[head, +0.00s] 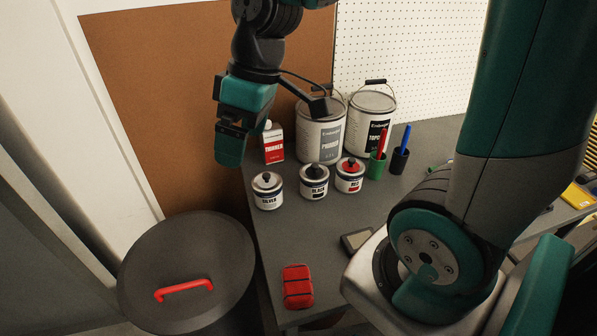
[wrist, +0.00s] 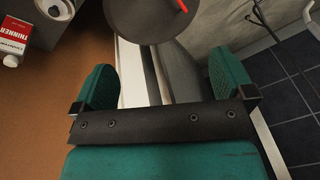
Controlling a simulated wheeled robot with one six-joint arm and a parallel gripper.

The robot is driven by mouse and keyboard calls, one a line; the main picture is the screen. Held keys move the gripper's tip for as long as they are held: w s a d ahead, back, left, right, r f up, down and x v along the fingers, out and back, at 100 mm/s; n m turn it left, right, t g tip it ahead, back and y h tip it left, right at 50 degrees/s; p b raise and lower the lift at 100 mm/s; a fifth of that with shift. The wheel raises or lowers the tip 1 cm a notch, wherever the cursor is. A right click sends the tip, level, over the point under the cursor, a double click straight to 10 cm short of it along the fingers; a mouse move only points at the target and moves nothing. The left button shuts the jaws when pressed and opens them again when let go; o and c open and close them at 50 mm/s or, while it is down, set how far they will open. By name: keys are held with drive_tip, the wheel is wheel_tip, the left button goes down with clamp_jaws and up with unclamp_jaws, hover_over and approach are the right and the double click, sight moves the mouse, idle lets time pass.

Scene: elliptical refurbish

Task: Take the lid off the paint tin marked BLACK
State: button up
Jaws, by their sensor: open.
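The paint tin marked BLACK (head: 314,183) stands on the grey bench in the head view, in the middle of a row of small tins. Its lid (head: 314,171) is on, with a dark knob on top. The SILVER tin (head: 267,190) stands to its left and the RED tin (head: 350,175) to its right. My gripper (head: 231,150) hangs at the bench's back left, left of the tins and apart from them. In the wrist view my gripper (wrist: 162,85) is open with nothing between its fingers. The BLACK tin's label cannot be made out in the wrist view.
A THINNER can (head: 273,144), a large PRIMER tin (head: 320,138) and another large tin (head: 372,123) stand behind the small tins. Pen cups (head: 398,161) are to the right. A red object (head: 297,287) lies at the front. A round bin lid (head: 185,262) is left of the bench.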

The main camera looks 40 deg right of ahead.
drive_tip(key=w+d+f+h, duration=0.1)
drive_tip(key=w+d+f, duration=0.1)
drive_tip(key=w+d, duration=0.35)
drive_tip(key=w+d+f, duration=0.3)
drive_tip(key=d, duration=0.5)
drive_tip(key=n+h+p, duration=0.1)
hover_over(315, 165)
wheel_tip(315, 165, down, 17)
drive_tip(key=shift+d+f, duration=0.1)
drive_tip(key=shift+d, duration=0.05)
drive_tip(key=shift+f+p, duration=0.8)
drive_tip(key=shift+f, duration=2.15)
drive_tip(key=c, duration=0.6)
